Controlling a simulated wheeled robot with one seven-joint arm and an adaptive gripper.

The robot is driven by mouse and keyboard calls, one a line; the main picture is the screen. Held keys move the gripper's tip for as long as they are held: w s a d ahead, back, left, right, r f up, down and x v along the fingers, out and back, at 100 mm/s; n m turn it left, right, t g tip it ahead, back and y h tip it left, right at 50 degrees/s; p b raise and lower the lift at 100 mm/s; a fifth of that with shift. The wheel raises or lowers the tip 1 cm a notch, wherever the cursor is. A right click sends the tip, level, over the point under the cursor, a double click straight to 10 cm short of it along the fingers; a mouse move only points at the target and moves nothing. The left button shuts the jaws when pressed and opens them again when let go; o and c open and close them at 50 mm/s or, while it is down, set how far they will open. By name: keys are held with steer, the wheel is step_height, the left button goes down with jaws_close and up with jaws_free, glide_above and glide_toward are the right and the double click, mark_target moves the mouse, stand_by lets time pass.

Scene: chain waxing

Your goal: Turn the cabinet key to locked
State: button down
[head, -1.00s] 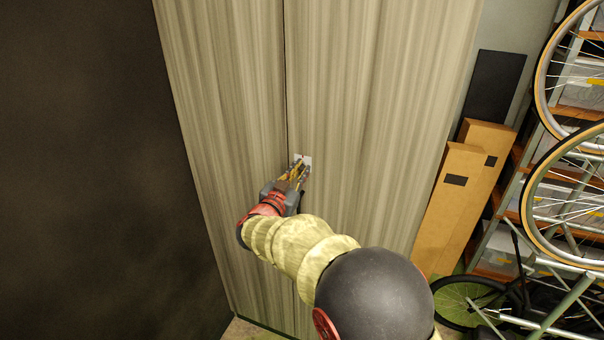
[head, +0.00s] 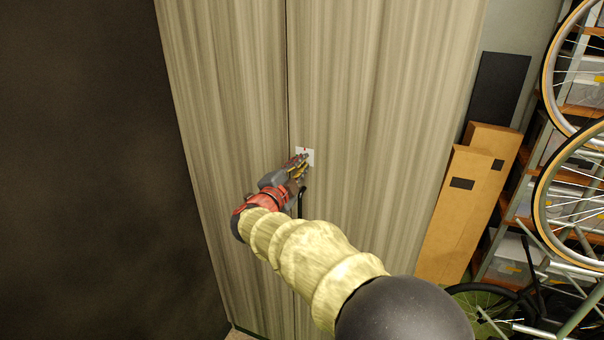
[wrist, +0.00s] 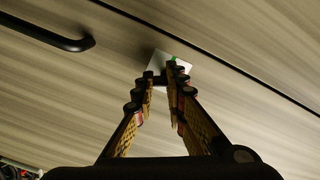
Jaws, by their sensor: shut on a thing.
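The cabinet's lock plate (head: 309,155) is a small pale square on the right door, beside the seam, with a red mark at its top. In the wrist view the lock plate (wrist: 158,63) shows tilted, with a green mark near its upper edge. My gripper (head: 303,161) reaches the plate from the lower left. In the wrist view my gripper (wrist: 161,79) has its fingertips close together in front of the plate, shut on the small dark key between them. The fingers hide most of the key, so its exact angle cannot be told.
A black bar handle (wrist: 60,36) is on the door near the lock, and it also shows below my gripper in the head view (head: 300,203). Cardboard boxes (head: 465,215) and bicycles (head: 570,200) stand to the right of the cabinet. A dark surface (head: 90,180) fills the left.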

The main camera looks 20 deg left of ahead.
steer(key=m+b, duration=0.1)
steer(key=r+m+b, duration=0.1)
steer(key=m, duration=0.1)
steer(key=m+b, duration=0.2)
steer(key=shift+a+r, duration=0.35)
steer(key=shift+r+m, duration=0.1)
steer(key=shift+m, duration=0.2)
steer(key=shift+d, duration=0.1)
steer(key=c, duration=2)
jaws_free()
steer(key=shift+c, duration=0.2)
steer(key=o, duration=0.5)
steer(key=shift+s+f, duration=0.1)
steer(key=shift+f, duration=0.2)
steer(key=shift+o, duration=0.3)
steer(key=shift+f, duration=0.15)
steer(key=shift+f, duration=0.1)
